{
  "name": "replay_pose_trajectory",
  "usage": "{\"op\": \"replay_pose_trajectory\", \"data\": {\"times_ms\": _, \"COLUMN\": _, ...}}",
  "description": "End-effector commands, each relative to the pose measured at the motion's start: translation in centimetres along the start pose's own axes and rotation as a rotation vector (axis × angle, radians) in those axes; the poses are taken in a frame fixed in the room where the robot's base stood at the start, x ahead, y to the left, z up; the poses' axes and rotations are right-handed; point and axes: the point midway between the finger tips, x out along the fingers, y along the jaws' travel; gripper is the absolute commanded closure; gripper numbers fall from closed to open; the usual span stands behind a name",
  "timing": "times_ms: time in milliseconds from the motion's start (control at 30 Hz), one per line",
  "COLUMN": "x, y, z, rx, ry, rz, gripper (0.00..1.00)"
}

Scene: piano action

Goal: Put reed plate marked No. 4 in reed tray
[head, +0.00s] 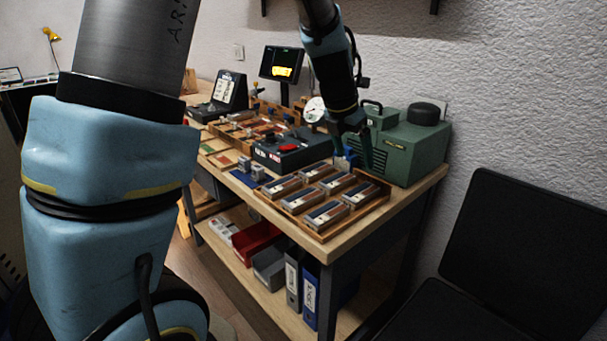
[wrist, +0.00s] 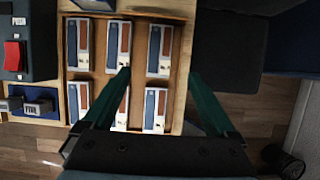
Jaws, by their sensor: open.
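A wooden tray (head: 322,238) at the front of the bench holds several grey blocks with blue and reddish-brown strips, in two rows. It also shows in the wrist view (wrist: 98,80). One block (wrist: 158,49) sits at the upper right of the tray there. I cannot read any number on the blocks, so I cannot tell which is No. 4. My gripper (head: 358,160) hangs above the tray's far side, near the green machine. In the wrist view my gripper (wrist: 160,74) is open and empty, its teal fingers spread across the tray's lower right part. The fingers hide parts of the lower blocks.
A green machine (head: 408,150) stands behind the tray at the right. A dark box with a red switch (head: 291,146) stands to the left. Another wooden tray (head: 232,143) with small parts lies farther back. A black chair (head: 525,250) stands at the right.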

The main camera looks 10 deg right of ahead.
Motion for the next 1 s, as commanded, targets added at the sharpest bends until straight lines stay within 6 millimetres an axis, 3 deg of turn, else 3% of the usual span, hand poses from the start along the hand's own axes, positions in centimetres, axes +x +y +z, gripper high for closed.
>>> {"op": "replay_pose_trajectory", "data": {"times_ms": 167, "x": -0.2, "y": 0.5, "z": -0.6, "rx": 0.035, "ry": 0.006, "rz": 0.005, "gripper": 0.08}}
{"op": "replay_pose_trajectory", "data": {"times_ms": 267, "x": -0.7, "y": 2.0, "z": -2.5, "rx": 0.152, "ry": 0.023, "rz": 0.017, "gripper": 0.08}}
{"op": "replay_pose_trajectory", "data": {"times_ms": 600, "x": -3.9, "y": 8.0, "z": -15.2, "rx": 0.979, "ry": 0.17, "rz": 0.007, "gripper": 0.08}}
{"op": "replay_pose_trajectory", "data": {"times_ms": 800, "x": -6.0, "y": 9.2, "z": -23.0, "rx": 1.498, "ry": 0.253, "rz": -0.077, "gripper": 0.08}}
{"op": "replay_pose_trajectory", "data": {"times_ms": 1000, "x": -7.5, "y": 8.8, "z": -29.1, "rx": 1.934, "ry": 0.294, "rz": -0.196, "gripper": 0.08}}
